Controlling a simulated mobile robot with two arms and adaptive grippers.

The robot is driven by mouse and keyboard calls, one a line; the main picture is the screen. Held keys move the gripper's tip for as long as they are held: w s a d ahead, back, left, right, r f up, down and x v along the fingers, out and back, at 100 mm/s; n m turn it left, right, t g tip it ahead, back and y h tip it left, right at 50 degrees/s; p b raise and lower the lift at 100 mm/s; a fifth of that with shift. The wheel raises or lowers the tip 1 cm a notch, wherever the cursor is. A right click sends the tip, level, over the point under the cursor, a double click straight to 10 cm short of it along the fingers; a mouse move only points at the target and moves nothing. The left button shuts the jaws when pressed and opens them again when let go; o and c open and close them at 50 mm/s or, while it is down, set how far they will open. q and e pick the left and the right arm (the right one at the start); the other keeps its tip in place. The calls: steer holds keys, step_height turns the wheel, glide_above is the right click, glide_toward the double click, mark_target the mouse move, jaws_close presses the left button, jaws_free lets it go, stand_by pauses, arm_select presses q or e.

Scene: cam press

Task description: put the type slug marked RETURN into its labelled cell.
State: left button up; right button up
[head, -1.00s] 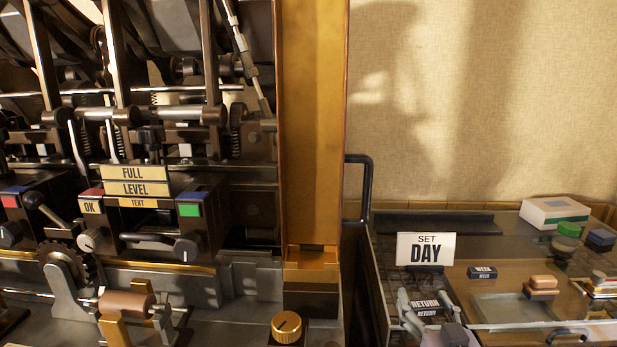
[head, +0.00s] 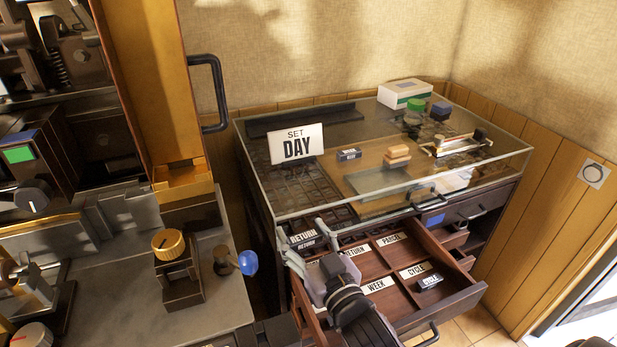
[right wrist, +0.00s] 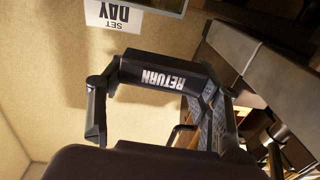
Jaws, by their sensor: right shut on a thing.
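The dark type slug marked RETURN (head: 303,238) is held in my right gripper (head: 306,246), in front of the cabinet's near left edge and above the drawer's left side. In the right wrist view the slug (right wrist: 150,75) spans between the fingers, its white lettering upside down. The open wooden drawer (head: 470,292) has cells with white labels: RETURN (head: 355,252), PARCEL (head: 391,239), WEEK (head: 376,285) and CYCLE (head: 413,270). My right gripper and wrist partly hide the RETURN cell and the drawer's left side. My left gripper is out of view.
A glass-topped cabinet (head: 515,150) stands above the drawer. On it are a SET DAY sign (head: 297,144), a WEEK slug (head: 348,154) and a white box (head: 405,93). A CYCLE slug (head: 430,281) lies in the CYCLE cell. The press (head: 150,90) stands at left.

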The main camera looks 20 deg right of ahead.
steer(key=w+d+r, duration=0.5)
steer(key=w+r, duration=0.2)
steer(key=w, duration=0.4)
step_height(320, 180, up, 11)
steer(key=h, duration=0.1)
glide_above(320, 187)
steer(key=shift+w+d+m, duration=0.1)
steer(key=shift+w+m, duration=0.05)
steer(key=shift+m, duration=0.25)
step_height(320, 187, down, 20)
steer(key=shift+r, duration=0.15)
steer(key=o, duration=1.5)
steer(key=shift+f, duration=0.2)
